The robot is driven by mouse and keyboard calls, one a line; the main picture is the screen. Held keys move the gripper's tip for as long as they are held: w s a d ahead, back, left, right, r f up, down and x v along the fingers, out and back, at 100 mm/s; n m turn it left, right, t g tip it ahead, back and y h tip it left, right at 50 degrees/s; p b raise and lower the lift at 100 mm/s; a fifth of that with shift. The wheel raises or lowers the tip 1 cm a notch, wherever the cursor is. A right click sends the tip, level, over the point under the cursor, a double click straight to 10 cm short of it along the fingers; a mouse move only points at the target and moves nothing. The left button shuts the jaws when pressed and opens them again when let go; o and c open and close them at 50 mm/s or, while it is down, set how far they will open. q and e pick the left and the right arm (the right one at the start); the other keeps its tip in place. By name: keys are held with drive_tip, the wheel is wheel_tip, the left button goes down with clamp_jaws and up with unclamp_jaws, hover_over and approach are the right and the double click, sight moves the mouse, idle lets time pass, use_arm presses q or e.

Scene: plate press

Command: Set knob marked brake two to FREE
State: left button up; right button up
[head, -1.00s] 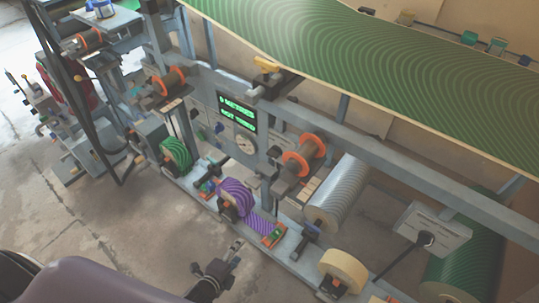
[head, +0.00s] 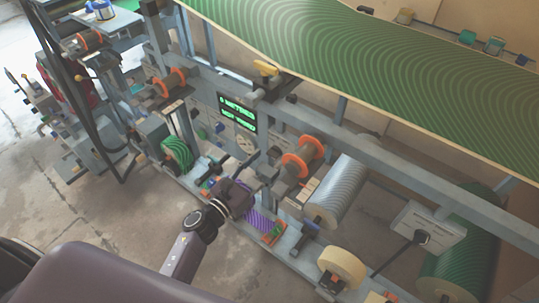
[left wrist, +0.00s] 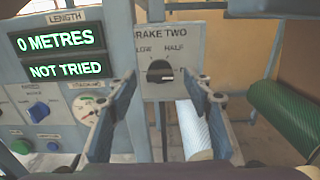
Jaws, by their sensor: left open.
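The brake two knob (left wrist: 159,72) is a dark round knob on a grey panel (left wrist: 187,46) in the left wrist view. A pale mark on it lies toward its lower right. The words BRAKE TWO, LOW and HALF show above it; I cannot read FREE anywhere. My left gripper (head: 246,174) is open in front of the machine's panels in the head view. In the left wrist view the left gripper's fingers (left wrist: 162,84) stand apart on either side of the knob, which appears between them and not gripped. My right gripper is not in view.
A display (left wrist: 62,55) reads 0 METRES and NOT TRIED, with a dial (left wrist: 88,108) and a blue knob (left wrist: 38,111) below. A purple roll (head: 258,217), orange-flanged spools (head: 303,157) and a silver roller (head: 337,190) are near my left arm. The large green sheet (head: 400,80) hangs above.

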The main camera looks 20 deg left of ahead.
sight(274, 154)
use_arm(q)
drive_tip(key=shift+x, duration=1.05)
drive_tip(key=shift+w+d, duration=0.15)
drive_tip(key=shift+w, duration=0.2)
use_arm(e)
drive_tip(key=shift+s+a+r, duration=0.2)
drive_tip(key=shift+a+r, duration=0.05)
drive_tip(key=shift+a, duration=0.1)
use_arm(q)
drive_tip(key=shift+c, duration=0.2)
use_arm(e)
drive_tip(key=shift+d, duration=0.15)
use_arm(q)
drive_tip(key=c, duration=1.1)
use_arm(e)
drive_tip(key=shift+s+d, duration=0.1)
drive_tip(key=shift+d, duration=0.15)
